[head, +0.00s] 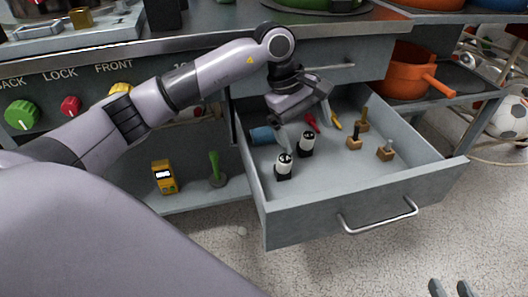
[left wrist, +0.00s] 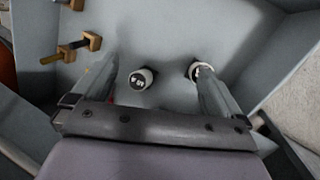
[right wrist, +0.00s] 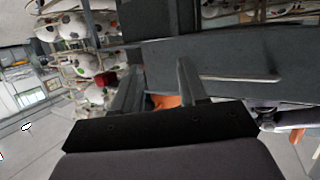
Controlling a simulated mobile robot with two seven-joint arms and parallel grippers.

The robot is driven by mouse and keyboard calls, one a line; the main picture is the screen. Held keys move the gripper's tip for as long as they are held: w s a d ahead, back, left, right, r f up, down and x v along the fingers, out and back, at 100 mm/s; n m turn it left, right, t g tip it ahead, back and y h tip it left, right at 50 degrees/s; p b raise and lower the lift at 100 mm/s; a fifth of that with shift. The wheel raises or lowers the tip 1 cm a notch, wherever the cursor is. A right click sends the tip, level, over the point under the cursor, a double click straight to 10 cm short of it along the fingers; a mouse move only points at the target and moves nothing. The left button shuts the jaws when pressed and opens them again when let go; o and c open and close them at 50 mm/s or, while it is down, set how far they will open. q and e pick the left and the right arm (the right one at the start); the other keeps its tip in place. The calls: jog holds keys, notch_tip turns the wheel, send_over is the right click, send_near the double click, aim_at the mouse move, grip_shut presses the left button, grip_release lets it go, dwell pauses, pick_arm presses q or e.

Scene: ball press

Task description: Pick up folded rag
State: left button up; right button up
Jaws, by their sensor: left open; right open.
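I see nothing that is clearly a folded rag. A blue item (head: 262,136) lies at the left side of the open drawer (head: 350,190); I cannot tell whether it is cloth. My left gripper (head: 305,122) is open and points down into the drawer, right of the blue item and above two black-and-white stamps. In the left wrist view, one stamp (left wrist: 141,79) shows between the fingers and the other (left wrist: 199,71) is partly behind the right finger. My right gripper (head: 450,288) is open and empty at the bottom right, outside the drawer.
Wooden-based tools (head: 385,152), a red tool (head: 312,122) and a yellow tool (head: 336,121) lie in the drawer. A yellow device (head: 164,177) and green tool (head: 215,169) stand on the shelf at left. An orange pot (head: 405,75) is right. The drawer's front is clear.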

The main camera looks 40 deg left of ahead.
aim_at(266, 136)
pick_arm(q)
jog(key=w+a+f+m+y+b, duration=0.1)
jog(key=a+y, duration=0.1)
jog(key=a, duration=0.1)
jog(key=a+f+y+b, duration=0.1)
jog(key=a+y, duration=0.1)
jog(key=a, duration=0.2)
jog(key=w+a+f+m+y+b, duration=0.1)
jog(key=a+y, duration=0.2)
jog(key=shift+w+a+f+m+t, duration=0.2)
jog(key=shift+w+f+m+t, duration=0.1)
jog(key=shift+f+t, duration=0.1)
jog(key=b+x, duration=0.2)
jog(key=x, duration=0.3)
jog(key=shift+a+f+b, duration=0.2)
jog(key=shift+f+b, duration=0.1)
jog(key=shift+w+a+f, duration=0.2)
jog(key=shift+w+f, duration=0.05)
jog(key=shift+f, duration=0.25)
pick_arm(e)
jog(key=s+a+f+m+g+y, duration=0.1)
jog(key=s+a+f+m, duration=0.1)
jog(key=s+a+f, duration=0.2)
jog(key=shift+s+a+f+m, duration=0.3)
jog(key=shift+s+f, duration=0.2)
jog(key=shift+f, duration=0.4)
pick_arm(q)
jog(key=c, duration=1.1)
